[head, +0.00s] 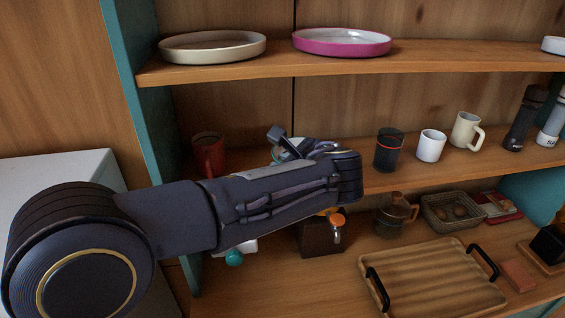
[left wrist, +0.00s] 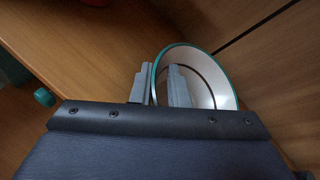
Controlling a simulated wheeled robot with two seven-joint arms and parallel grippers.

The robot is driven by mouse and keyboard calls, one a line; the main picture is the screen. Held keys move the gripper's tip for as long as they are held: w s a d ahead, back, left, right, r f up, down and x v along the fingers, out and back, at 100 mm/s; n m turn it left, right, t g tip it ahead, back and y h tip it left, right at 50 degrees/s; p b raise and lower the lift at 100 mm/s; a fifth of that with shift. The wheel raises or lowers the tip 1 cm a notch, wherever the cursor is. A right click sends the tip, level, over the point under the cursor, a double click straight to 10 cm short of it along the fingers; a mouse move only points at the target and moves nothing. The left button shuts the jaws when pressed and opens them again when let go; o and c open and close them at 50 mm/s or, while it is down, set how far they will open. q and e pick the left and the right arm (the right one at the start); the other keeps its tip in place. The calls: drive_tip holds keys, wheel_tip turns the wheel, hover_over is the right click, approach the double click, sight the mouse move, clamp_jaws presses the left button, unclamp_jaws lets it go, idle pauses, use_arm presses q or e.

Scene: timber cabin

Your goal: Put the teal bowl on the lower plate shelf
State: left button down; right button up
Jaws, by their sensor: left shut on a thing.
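My left gripper (head: 289,143) reaches over the middle shelf and is shut on the teal bowl. In the left wrist view its fingers (left wrist: 160,86) straddle the wall of the bowl (left wrist: 212,82), which has a teal rim and a pale inside. The bowl looks tipped on its side there. In the head view my gripper and arm hide nearly all of the bowl. A shelf (head: 275,66) with a cream plate (head: 213,47) and a pink plate (head: 341,42) runs above the gripper. My right gripper is not in view.
The middle shelf (head: 400,172) holds a red mug (head: 208,154), a dark cup (head: 389,150), a white cup (head: 430,146), a cream mug (head: 466,130) and dark grinders. A ribbed tray (head: 432,280) lies below.

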use_arm(q)
drive_tip(key=shift+f, duration=0.15)
drive_tip(key=c, duration=1.4)
unclamp_jaws()
